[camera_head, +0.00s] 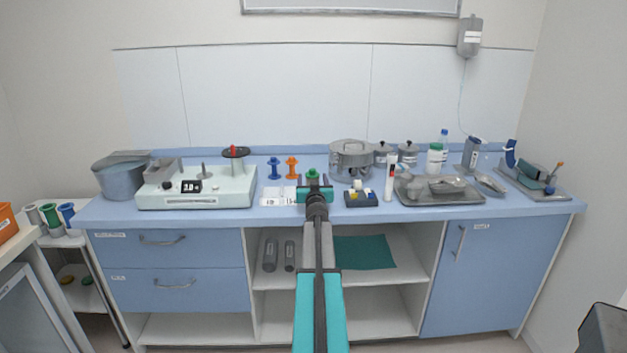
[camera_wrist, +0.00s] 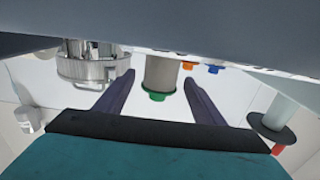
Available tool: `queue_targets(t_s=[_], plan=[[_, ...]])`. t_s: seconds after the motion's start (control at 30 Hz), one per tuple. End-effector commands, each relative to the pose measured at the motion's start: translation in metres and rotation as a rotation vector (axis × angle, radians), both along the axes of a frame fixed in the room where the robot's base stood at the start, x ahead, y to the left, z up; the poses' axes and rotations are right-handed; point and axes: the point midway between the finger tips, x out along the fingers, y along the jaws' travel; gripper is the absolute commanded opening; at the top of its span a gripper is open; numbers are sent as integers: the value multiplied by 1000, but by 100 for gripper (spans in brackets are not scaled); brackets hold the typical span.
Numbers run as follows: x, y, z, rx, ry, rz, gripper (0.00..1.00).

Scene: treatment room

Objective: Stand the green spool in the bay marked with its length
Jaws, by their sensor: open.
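The green spool (camera_head: 312,174) stands upright on the blue counter, just behind my gripper (camera_head: 315,189), which hides its lower part. In the wrist view, which is upside down, the spool shows a green end (camera_wrist: 157,96) and a pale grey body (camera_wrist: 161,73). My open gripper (camera_wrist: 158,82) has one finger on each side of the spool, with gaps on both sides. A blue spool (camera_head: 274,168) and an orange spool (camera_head: 291,168) stand to its left. A white marked sheet (camera_head: 278,196) lies in front of them; its marks are too small to read.
A white machine (camera_head: 196,190) with a red-topped spool (camera_head: 236,153) stands at left. More spools (camera_head: 50,212) sit on the left cart.

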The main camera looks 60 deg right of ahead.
Motion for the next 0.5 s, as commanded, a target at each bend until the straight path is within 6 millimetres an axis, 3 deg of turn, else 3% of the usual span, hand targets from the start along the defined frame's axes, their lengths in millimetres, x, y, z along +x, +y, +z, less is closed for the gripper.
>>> queue_targets(t_s=[0.27,0.5], plan=[[0,0,5,0,0,0,63],[-9,13,4,1,-1,0,63]])
